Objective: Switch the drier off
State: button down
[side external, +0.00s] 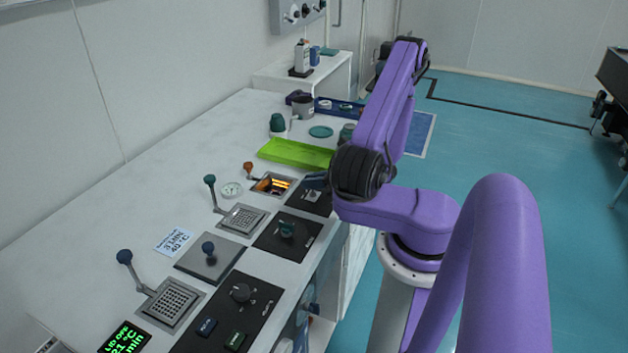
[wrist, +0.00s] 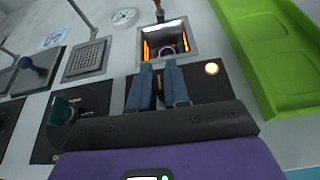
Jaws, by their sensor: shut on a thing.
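The drier (side external: 273,184) is a square metal-framed opening with glowing orange bars. It also shows in the wrist view (wrist: 146,49), lit inside. Its dark control panel (side external: 304,205) lies in front of it, and in the wrist view a round lamp (wrist: 211,68) glows on that panel. My gripper (wrist: 159,70) is over this panel, its two blue-grey fingers close together. It is shut on the drier's knob, which is mostly hidden between the fingers. How the knob is turned cannot be seen.
A dark panel with a green knob (side external: 287,229) lies beside the drier panel. A green tray (side external: 297,153) is on the other side. Levers with orange (side external: 248,166), teal (side external: 210,180) and blue (side external: 125,256) handles rise from the bench. The bench near the wall is mostly clear.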

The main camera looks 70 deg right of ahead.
jog(key=shift+a, duration=0.1)
dwell(0.3)
jog(key=c, duration=1.2)
grip_release()
jog(key=v, duration=1.7)
jog(key=shift+s+a+r, duration=0.1)
jog(key=shift+s+r, duration=0.05)
